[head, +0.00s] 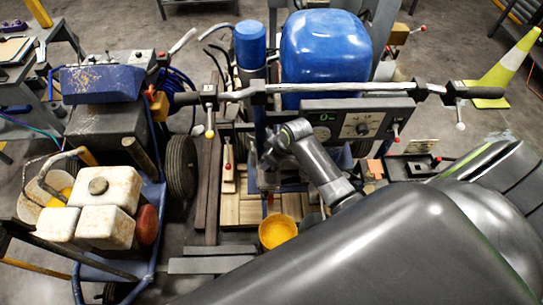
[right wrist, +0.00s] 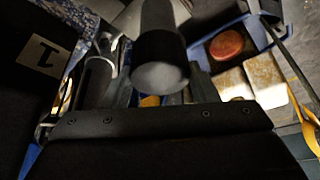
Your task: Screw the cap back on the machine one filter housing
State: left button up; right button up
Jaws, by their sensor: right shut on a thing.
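My right arm comes in from the right in the head view. My right gripper (head: 268,163) is at the front of the middle machine, by a narrow upright part below the handlebar. In the right wrist view, a grey cylinder with a dark band (right wrist: 160,50) stands between the grey fingers of the right gripper (right wrist: 163,92). It appears to be the filter housing with its dark-edged cap. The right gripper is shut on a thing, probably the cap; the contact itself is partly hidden. I cannot tell how the cap sits on the housing. My left gripper is not in view.
The middle machine has a blue tank (head: 325,48), a handlebar (head: 335,88) and a gauge panel (head: 358,122). A yellow bucket (head: 277,231) stands below my right gripper. A cone (head: 505,68) stands at back right.

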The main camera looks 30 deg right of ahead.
jog(key=shift+f, duration=0.15)
jog(key=o, duration=1.1)
jog(key=shift+c, duration=0.2)
jog(key=shift+c, duration=0.7)
